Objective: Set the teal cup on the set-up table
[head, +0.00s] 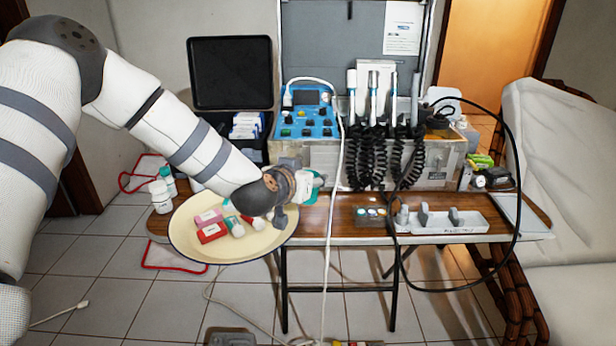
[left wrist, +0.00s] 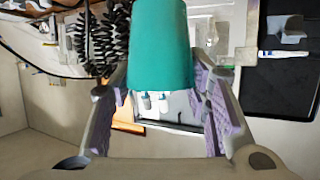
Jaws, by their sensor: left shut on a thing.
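The teal cup (head: 317,182) is in the fingers of my left gripper (head: 298,190), above the wooden set-up table (head: 322,222), in front of the grey case. In the left wrist view the teal cup (left wrist: 160,48) fills the middle, between the purple-padded fingers of the left gripper (left wrist: 162,85). The gripper hides part of the cup in the head view. The table's left part is covered by a cream basin (head: 258,247). My right gripper is in neither view.
The basin holds pink and red boxes (head: 210,225) and small bottles. The dental case (head: 300,155) with blue panel and coiled black hoses stands behind. A white tray (head: 440,222) lies at the right front. A white cable hangs over the table's front, beside bare wood.

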